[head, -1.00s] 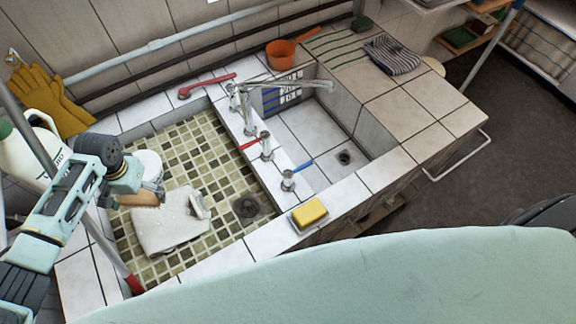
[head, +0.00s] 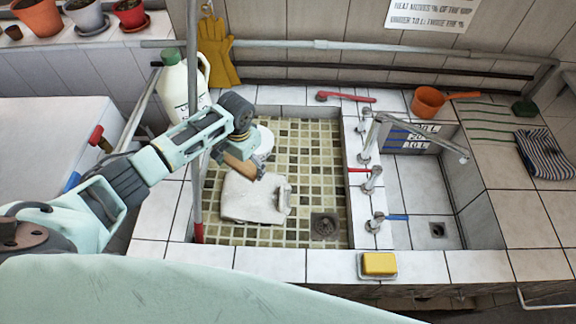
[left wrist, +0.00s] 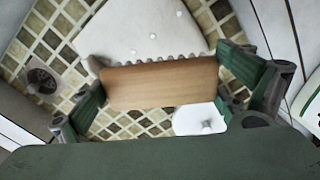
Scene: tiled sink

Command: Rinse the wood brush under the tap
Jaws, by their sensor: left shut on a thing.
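The wood brush (head: 240,165) is a brown wooden block held over the left basin. My left gripper (head: 232,158) is shut on it. In the left wrist view the brush (left wrist: 160,83) lies crosswise between the two green fingers, with a pale scalloped edge along its far side. The metal tap (head: 425,138) has its long spout over the right basin, well to the right of the brush. Levers with a red handle (head: 360,170) and a blue handle (head: 393,217) stand on the divider. My right gripper is not in view.
A white board-like object (head: 250,200) lies in the tiled left basin beside the drain (head: 324,227). A white jug (head: 175,90) stands behind my left arm. A yellow sponge (head: 379,263) sits on the front rim. An orange pan (head: 430,102) stands at the back.

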